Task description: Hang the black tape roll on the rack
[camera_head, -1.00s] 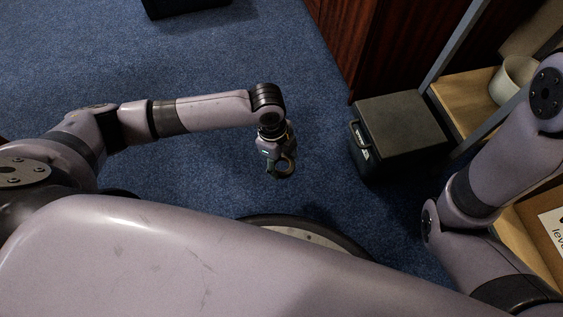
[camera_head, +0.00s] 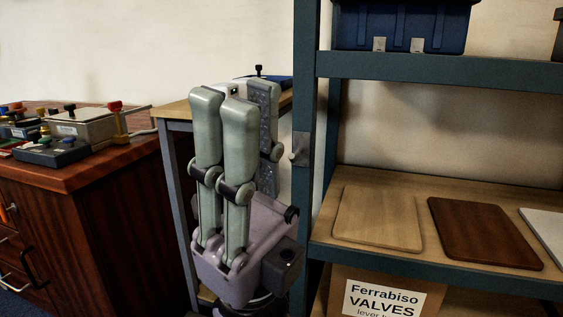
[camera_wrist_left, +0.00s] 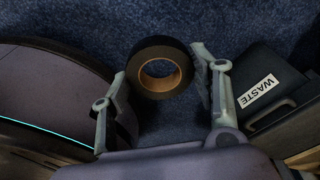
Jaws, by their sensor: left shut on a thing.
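The black tape roll (camera_wrist_left: 160,46), with a tan core, is at the fingertips of my left gripper (camera_wrist_left: 160,75) in the left wrist view. The gripper is shut on it, and blue carpet shows below. The left gripper is outside the head view. The rack (camera_head: 305,120), a blue-grey shelf frame, stands on the right in the head view. A small metal plate with a short peg (camera_head: 300,150) is on its front left upright. My right gripper (camera_head: 242,105) points up left of the upright; its fingers look apart, with nothing visible between them.
Cutting boards (camera_head: 378,218) lie on the rack's middle shelf and a blue bin (camera_head: 400,25) sits above. A wooden cabinet (camera_head: 90,220) with several devices stands left. A dark box labelled WASTE (camera_wrist_left: 262,92) stands to the right in the left wrist view, near the gripper.

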